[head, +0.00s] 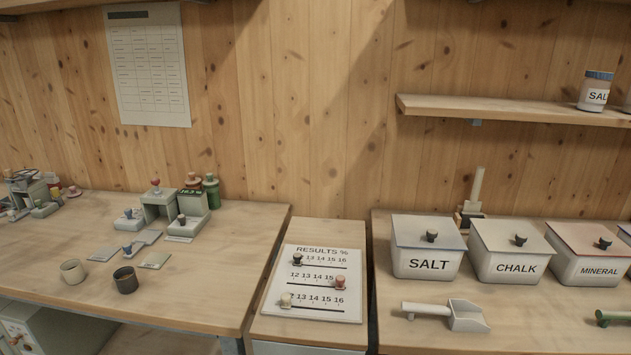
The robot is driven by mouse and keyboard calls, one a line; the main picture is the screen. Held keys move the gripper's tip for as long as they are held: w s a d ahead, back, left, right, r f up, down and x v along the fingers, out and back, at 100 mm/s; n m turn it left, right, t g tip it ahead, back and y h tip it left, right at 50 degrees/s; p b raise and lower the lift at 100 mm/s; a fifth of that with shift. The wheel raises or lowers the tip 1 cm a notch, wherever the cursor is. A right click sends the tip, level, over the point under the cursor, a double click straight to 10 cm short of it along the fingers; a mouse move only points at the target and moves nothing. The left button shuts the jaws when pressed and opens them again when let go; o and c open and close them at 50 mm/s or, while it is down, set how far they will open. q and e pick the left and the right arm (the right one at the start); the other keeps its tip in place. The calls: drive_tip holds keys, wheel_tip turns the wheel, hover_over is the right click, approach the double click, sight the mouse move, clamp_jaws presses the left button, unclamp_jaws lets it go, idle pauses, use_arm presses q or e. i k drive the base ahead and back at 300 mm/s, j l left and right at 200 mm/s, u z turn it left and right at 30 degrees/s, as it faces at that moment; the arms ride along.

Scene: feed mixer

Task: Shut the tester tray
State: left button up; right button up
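A small grey tester (160,206) with an arch-shaped housing and a red knob on top stands near the back of the left bench. A light tray (129,221) with a grey-blue knob sticks out at its front left. A second pale part (188,225) with a dark knob is at its front right. I cannot tell for certain which is the tester tray. A small green display (190,191) reading about 14.3 % shows beside it. Neither of my grippers is in view.
Flat cards (104,254), a pale cup (73,271) and a dark cup (125,279) lie in front of the tester. A results board (312,311) with sliders is in the middle. Salt (427,262), chalk (506,268) and mineral (586,272) bins stand right, with a scoop (465,317).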

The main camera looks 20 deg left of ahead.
sight(147, 238)
drive_tip(key=u, duration=1.75)
